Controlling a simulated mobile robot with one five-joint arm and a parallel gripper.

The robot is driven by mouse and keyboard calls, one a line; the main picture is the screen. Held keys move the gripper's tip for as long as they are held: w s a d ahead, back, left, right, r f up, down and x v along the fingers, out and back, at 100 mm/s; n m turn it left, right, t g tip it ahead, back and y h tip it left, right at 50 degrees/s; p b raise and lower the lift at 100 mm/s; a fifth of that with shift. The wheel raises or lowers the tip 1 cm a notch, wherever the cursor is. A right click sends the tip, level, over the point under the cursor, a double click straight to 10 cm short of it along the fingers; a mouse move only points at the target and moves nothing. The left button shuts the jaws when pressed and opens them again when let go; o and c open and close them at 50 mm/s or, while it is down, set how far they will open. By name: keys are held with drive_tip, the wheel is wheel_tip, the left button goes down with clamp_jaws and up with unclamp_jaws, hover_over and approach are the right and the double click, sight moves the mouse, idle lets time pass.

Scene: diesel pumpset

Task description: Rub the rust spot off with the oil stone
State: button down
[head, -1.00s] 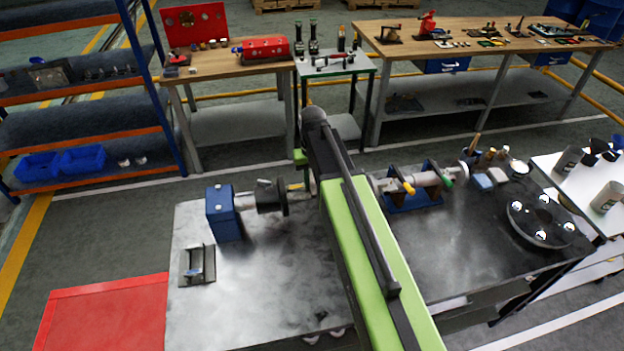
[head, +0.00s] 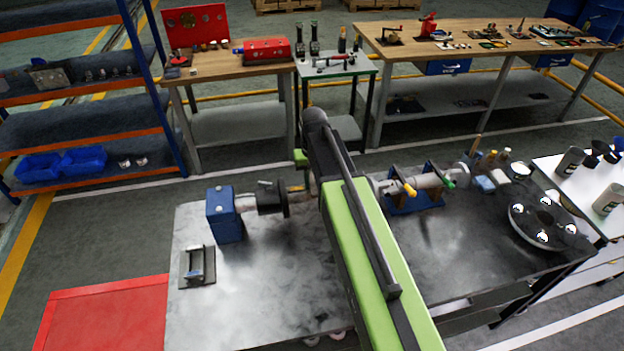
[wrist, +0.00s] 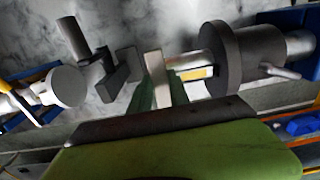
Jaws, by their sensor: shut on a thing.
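My gripper (wrist: 160,92) shows in the wrist view, shut on a narrow pale block, which looks like the oil stone (wrist: 155,66). The block is beside the bare end of a shaft (wrist: 178,62); I cannot tell whether they touch. A yellow-orange patch (wrist: 197,72), possibly the rust spot, shows on the shaft beside the dark round coupling (wrist: 222,60). In the head view my arm hides the gripper and stone. The coupling (head: 270,198) and a short stretch of shaft (head: 297,189) show just left of my arm.
A blue bearing block (head: 224,212) stands left of the coupling, with a small cradle (head: 198,266) in front. Right of my arm are another shaft on a blue stand (head: 415,200), small bottles (head: 490,160) and a dark disc (head: 540,222).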

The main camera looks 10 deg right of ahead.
drive_tip(key=shift+w, duration=0.75)
drive_tip(key=shift+s, duration=0.15)
drive_tip(key=shift+s, duration=1.1)
drive_tip(key=shift+w+f, duration=0.2)
drive_tip(key=shift+w, duration=1.1)
drive_tip(key=shift+r, duration=0.1)
wheel_tip(320, 180, up, 7)
drive_tip(key=p, duration=0.7)
